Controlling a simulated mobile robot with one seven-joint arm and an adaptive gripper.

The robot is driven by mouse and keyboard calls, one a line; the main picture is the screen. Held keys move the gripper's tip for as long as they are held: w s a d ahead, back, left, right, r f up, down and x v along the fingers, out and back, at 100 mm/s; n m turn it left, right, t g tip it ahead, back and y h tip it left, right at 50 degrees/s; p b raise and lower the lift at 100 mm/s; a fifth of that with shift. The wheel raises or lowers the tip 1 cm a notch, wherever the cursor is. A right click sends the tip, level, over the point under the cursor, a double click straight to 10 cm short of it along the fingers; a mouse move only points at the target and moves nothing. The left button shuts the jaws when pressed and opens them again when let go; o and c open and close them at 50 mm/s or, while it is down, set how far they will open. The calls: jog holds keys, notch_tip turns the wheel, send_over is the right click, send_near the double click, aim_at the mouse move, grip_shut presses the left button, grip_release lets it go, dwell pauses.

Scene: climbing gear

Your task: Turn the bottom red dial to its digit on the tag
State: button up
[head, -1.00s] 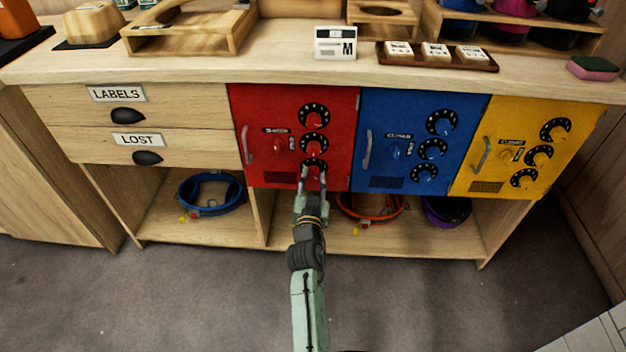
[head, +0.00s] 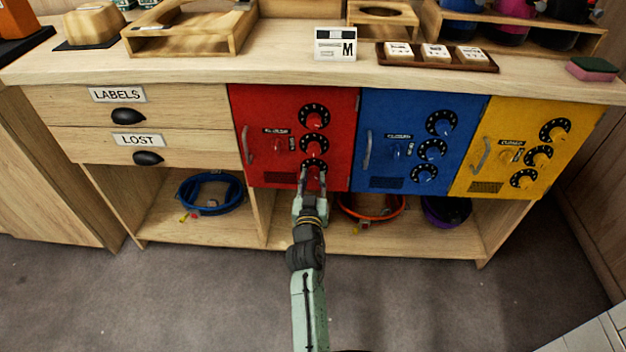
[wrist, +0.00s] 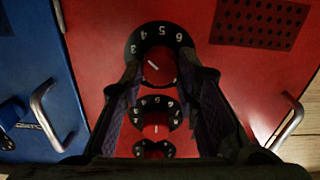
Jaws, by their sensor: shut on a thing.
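The red box door (head: 250,130) carries three black dials with red knobs in a column on its right side. My gripper (head: 313,172) is shut on the knob of the bottom red dial (head: 314,161), with one finger on each side. In the wrist view, which is turned upside down, the same bottom dial (wrist: 158,67) sits at the top between my fingertips (wrist: 160,76). Its white pointer line tilts to the upper left there, near the 4. Three white tags (head: 435,51) lie on a brown tray; their small digits are hard to read.
The middle red dial (wrist: 155,112) is close below the bottom one in the wrist view. A red door handle (head: 248,145) stands to the left. The blue door (head: 380,120) and yellow door (head: 490,135) are to the right. Open shelves with coiled gear lie below.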

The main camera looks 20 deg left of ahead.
jog(key=n+p, duration=0.1)
jog(key=n, duration=0.5)
jog(key=shift+r+n, duration=0.15)
jog(key=shift+n, duration=0.15)
jog(key=n+p, duration=0.2)
jog(key=n, duration=0.3)
jog(key=shift+a, duration=0.1)
dwell(0.3)
jog(key=o, duration=1.2)
jog(key=shift+c, duration=0.2)
jog(key=shift+f, duration=0.2)
